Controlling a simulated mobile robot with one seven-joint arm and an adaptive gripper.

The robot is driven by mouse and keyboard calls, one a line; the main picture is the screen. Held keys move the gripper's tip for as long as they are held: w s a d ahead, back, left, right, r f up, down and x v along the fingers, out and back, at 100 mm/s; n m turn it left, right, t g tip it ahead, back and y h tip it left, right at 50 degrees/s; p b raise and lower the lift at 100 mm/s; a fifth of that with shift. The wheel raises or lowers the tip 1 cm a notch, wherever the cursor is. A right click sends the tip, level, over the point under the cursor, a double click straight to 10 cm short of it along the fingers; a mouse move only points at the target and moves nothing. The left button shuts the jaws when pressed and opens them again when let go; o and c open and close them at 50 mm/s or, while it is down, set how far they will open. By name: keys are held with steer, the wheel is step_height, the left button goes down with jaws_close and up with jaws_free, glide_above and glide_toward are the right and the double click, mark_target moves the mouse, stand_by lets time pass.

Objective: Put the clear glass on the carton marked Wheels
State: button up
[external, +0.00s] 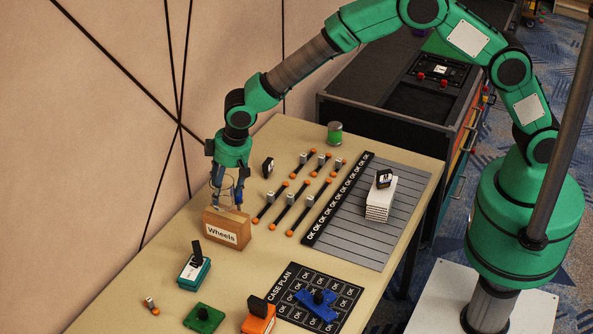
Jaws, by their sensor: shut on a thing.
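The carton marked Wheels (222,234) is a brown block-shaped box with a white label, standing near the wall side of the table. My gripper (227,202) points down directly over it. It is shut on the clear glass (220,192), which is faint and partly hidden by the fingers. The glass is at the carton's top; I cannot tell whether it touches it.
Several orange-ended rods (283,210) lie right of the carton. A green-lidded jar (334,133) stands behind. White stacked boxes (377,202) sit on a grey mat (404,186). A teal device (193,272) and a black case plan sheet (345,296) lie in front.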

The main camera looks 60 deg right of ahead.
mark_target(224, 197)
steer(key=shift+f+b, duration=0.35)
steer(key=shift+f, duration=1.35)
steer(key=shift+f, duration=0.15)
steer(key=o, duration=1.4)
steer(key=p+v, duration=0.2)
steer(key=v, duration=1)
steer(key=shift+r, duration=0.25)
